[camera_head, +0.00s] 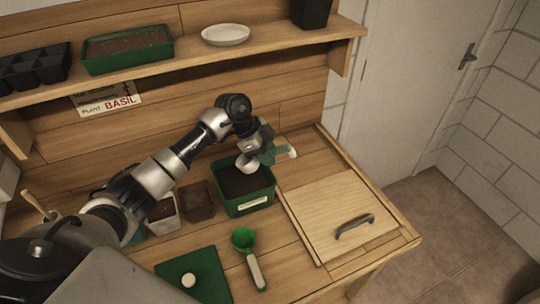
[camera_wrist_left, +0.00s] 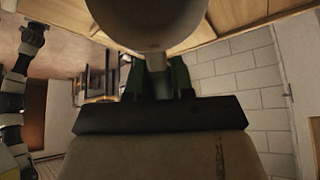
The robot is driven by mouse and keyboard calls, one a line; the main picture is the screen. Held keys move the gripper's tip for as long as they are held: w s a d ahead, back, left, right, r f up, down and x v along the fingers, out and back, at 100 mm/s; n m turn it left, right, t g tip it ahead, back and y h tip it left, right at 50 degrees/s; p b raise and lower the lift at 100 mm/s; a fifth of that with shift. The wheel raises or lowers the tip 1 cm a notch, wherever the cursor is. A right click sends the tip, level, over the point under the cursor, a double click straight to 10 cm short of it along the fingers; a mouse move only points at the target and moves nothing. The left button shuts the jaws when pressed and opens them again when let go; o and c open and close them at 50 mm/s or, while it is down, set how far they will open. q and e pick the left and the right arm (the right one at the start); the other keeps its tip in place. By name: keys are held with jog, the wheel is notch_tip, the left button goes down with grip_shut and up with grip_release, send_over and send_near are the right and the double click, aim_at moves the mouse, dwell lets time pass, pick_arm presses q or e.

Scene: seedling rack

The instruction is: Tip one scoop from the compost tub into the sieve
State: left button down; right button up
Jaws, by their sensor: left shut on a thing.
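My left gripper (camera_head: 270,153) is shut on the handle of a pale round-bowled scoop (camera_head: 247,164). The scoop's bowl hangs over the compost tub (camera_head: 262,205), a green rectangular box with dark compost inside and a pale label. Whether the bowl holds compost is hidden. In the left wrist view the scoop's bowl (camera_wrist_left: 150,15) fills the top, its stem running down between the gripper's dark green fingers (camera_wrist_left: 160,85). A green round-headed tool (camera_head: 243,238) with a pale handle lies on the bench in front of the tub; I cannot tell whether it is the sieve. My right gripper is not in view.
A brown pot (camera_head: 198,202) and a white pot (camera_head: 165,223) stand left of the tub. A green mat (camera_head: 210,265) with a small pale round thing lies in front. A wooden panel with a dark handle (camera_head: 354,226) is at right. The shelf (camera_head: 190,56) runs behind.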

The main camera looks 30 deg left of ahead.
pick_arm(q)
jog(key=f+h+b, duration=0.1)
jog(key=f+b, duration=0.1)
jog(key=b, duration=0.2)
jog(key=a+f+b, duration=0.1)
jog(key=f+b, duration=0.2)
jog(key=b, duration=0.1)
jog(key=a+f+h+b, duration=0.1)
jog(key=f+b, duration=0.2)
jog(key=b, duration=0.1)
jog(key=shift+s+f+t+h, duration=0.2)
jog(key=shift+f+t+h, duration=0.1)
jog(key=shift+t, duration=0.1)
jog(key=shift+a+f+b, duration=0.1)
jog(key=shift+a+b, duration=0.1)
jog(key=shift+b, duration=0.1)
jog(key=r+y+p, duration=0.3)
jog(key=p, duration=0.2)
jog(key=d+r+g+y+p, duration=0.1)
jog(key=r+y+p, duration=0.1)
jog(key=p, duration=0.3)
jog(key=r+g+y+p, duration=0.1)
jog(key=r+y+p, duration=0.2)
jog(key=p, duration=0.2)
jog(key=shift+w+d+r+y, duration=0.2)
jog(key=shift+d+r+y, duration=0.1)
jog(key=shift+r, duration=0.05)
